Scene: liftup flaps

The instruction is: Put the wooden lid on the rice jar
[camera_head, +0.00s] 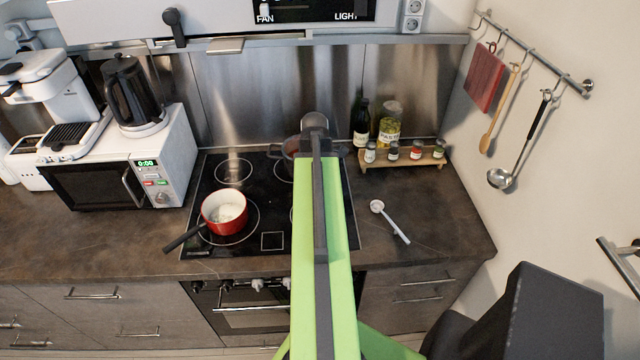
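I cannot make out a wooden lid or a jar marked as rice in this view. A glass jar (388,125) with yellowish contents stands at the back right of the counter; its label appears to read "PASTA". My green arm rises through the middle of the view and hides part of the stove and counter. Fingertips of my gripper cannot be seen, so its hold cannot be told.
A red pan (224,212) and a dark pot (290,148) stand on the stove. A wooden rack (403,160) holds several small jars beside a dark bottle (361,125). A white-handled utensil (390,222) lies on the right counter (445,222). A microwave (120,175) stands left.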

